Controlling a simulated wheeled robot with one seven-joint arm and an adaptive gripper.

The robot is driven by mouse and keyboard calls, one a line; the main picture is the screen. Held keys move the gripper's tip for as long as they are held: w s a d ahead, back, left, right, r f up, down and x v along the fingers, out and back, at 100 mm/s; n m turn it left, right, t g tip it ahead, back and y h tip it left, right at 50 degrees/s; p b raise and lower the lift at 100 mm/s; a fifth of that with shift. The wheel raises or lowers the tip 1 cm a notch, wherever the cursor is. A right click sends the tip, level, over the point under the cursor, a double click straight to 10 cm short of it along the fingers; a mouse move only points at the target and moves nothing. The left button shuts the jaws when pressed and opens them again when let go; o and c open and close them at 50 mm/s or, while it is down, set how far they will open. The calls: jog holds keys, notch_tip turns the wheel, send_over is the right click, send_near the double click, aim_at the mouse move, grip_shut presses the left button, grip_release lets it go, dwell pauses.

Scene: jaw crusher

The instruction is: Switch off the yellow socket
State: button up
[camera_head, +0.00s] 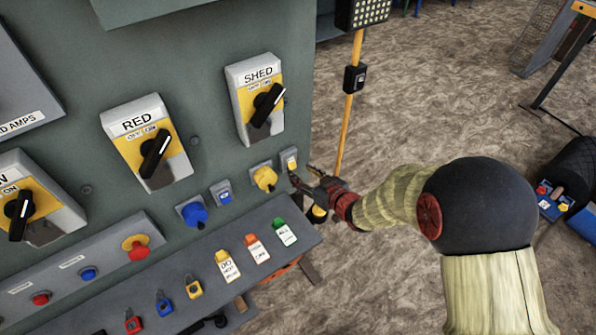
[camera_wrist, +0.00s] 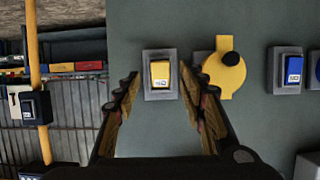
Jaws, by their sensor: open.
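The yellow socket (camera_head: 265,178) is a round yellow cover on the grey panel, below the SHED switch. In the wrist view the yellow socket (camera_wrist: 223,78) has a dark knob and lies right of the yellow rocker switch (camera_wrist: 160,74). That switch sits in a grey square frame; it also shows in the head view (camera_head: 290,159). My gripper (camera_wrist: 157,82) is open and empty, its two fingers on either side of the switch in the wrist view. In the head view my gripper (camera_head: 303,176) is close to the panel, just below the switch. I cannot tell whether it touches anything.
A blue socket (camera_head: 194,214) and blue switch (camera_head: 222,194) are left of the yellow ones. A sloped ledge with tags (camera_head: 257,249) and padlocks (camera_head: 164,303) juts out below. A yellow pole (camera_head: 348,125) stands right of the panel. Floor at right is mostly open.

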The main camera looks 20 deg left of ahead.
aim_at(293, 167)
jog(key=shift+b+x, duration=0.3)
jog(key=shift+x, duration=1.65)
jog(key=shift+c, duration=0.3)
grip_shut()
